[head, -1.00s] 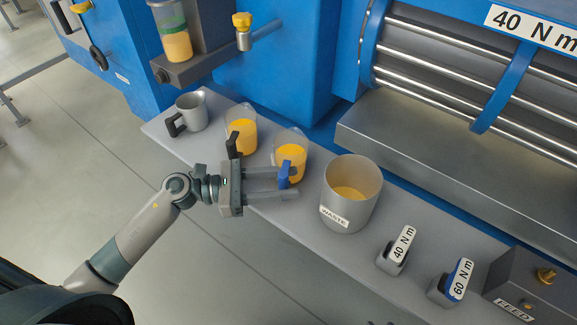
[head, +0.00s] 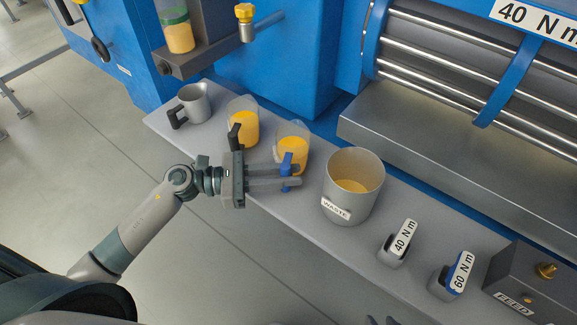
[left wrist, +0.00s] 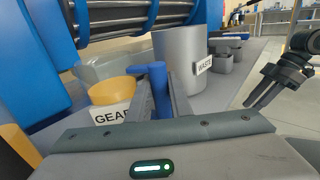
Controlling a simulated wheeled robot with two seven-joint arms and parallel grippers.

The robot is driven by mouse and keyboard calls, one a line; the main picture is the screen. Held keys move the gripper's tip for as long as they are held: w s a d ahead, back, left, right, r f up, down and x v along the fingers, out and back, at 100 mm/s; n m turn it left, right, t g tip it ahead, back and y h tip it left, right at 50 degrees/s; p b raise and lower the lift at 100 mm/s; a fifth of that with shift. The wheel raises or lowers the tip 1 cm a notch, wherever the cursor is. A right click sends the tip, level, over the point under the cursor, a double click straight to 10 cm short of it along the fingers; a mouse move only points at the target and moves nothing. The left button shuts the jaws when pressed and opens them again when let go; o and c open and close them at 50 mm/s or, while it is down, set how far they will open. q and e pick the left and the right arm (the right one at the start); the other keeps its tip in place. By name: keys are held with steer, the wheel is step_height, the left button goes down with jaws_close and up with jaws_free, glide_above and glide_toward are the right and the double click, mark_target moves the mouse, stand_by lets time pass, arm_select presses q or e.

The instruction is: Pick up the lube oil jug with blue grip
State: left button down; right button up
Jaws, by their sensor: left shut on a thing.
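The jug with the blue grip (head: 292,149) is clear, holds yellow oil and stands on the grey bench. It also shows in the left wrist view (left wrist: 111,92), with a partly hidden label starting "GEAR". Its blue grip (head: 286,163) faces my left gripper (head: 287,175). My left gripper is shut on that grip, with one finger on each side, as the left wrist view (left wrist: 160,95) also shows. The jug looks upright on the bench. A dark gripper at the right of the left wrist view (left wrist: 263,90) is my right one; its opening is unclear.
A similar jug with a black grip (head: 242,122) stands close on the left, a grey metal jug (head: 194,104) beyond it. The grey WASTE bin (head: 352,188) stands close on the right. Blocks marked 40 Nm (head: 393,250) and 60 Nm (head: 446,284) lie further right.

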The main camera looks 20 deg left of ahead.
mark_target(286, 165)
arm_select(q)
steer(key=shift+r, duration=0.3)
arm_select(e)
steer(key=shift+w+d+r, duration=0.1)
steer(key=shift+w, duration=0.15)
arm_select(q)
steer(key=shift+r, duration=0.3)
steer(key=shift+r+p, duration=0.4)
steer(key=shift+r, duration=3.25)
steer(key=shift+r+p, duration=0.3)
steer(key=shift+r, duration=0.45)
arm_select(e)
steer(key=shift+s+d+f+g+h, duration=0.2)
steer(key=shift+s+d+g+h, duration=0.3)
steer(key=shift+d, duration=0.3)
arm_select(q)
steer(key=shift+r, duration=0.1)
arm_select(e)
steer(key=shift+s, duration=0.1)
arm_select(q)
steer(key=shift+r, duration=0.1)
